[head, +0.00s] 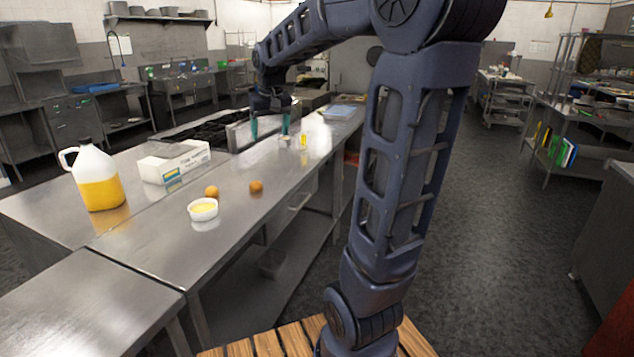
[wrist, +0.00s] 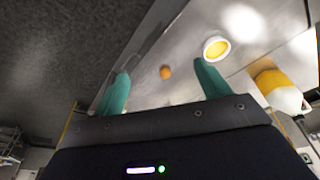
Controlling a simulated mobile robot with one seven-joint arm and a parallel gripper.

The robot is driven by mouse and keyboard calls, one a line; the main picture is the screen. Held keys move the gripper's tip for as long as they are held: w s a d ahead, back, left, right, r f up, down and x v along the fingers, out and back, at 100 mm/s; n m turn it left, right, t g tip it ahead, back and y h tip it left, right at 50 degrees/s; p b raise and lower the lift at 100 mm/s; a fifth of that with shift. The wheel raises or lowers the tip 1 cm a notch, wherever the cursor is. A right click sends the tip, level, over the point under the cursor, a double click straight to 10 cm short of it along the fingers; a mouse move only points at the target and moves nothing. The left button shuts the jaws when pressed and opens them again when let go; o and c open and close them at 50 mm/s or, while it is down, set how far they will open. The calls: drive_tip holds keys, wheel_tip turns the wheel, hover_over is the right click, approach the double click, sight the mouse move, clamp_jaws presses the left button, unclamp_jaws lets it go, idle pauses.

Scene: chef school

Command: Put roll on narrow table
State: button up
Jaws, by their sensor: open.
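Two small round orange-brown items, which may be rolls, sit apart on the steel counter (head: 150,262). One (head: 211,191) is behind a white bowl (head: 203,209), the other (head: 256,186) to its right near the counter's edge. The wrist view shows one such item (wrist: 166,72) between my fingertips in the picture, with distance beyond them. My gripper (head: 270,127) is open with teal fingers, empty, raised above the counter farther back. I cannot tell which steel surface is the narrow table; a separate steel table (head: 85,305) stands at lower left.
A jug of orange liquid (head: 100,180) and a white box (head: 175,161) stand on the left. A stove (head: 205,132) and small containers (head: 303,140) are near my gripper. The floor aisle (head: 490,200) on the right is clear.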

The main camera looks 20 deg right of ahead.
drive_tip(key=s+d+f, duration=0.1)
drive_tip(key=s+f, duration=0.1)
drive_tip(key=s, duration=0.5)
drive_tip(key=s+d+f+t, duration=0.1)
drive_tip(key=s+d+f, duration=0.1)
drive_tip(key=s, duration=0.6)
drive_tip(key=s+d+f+m, duration=0.1)
drive_tip(key=s+d+f, duration=0.1)
drive_tip(key=s, duration=0.6)
drive_tip(key=shift+s+f+t, duration=0.15)
drive_tip(key=shift+f+t, duration=0.15)
drive_tip(key=shift+f, duration=0.45)
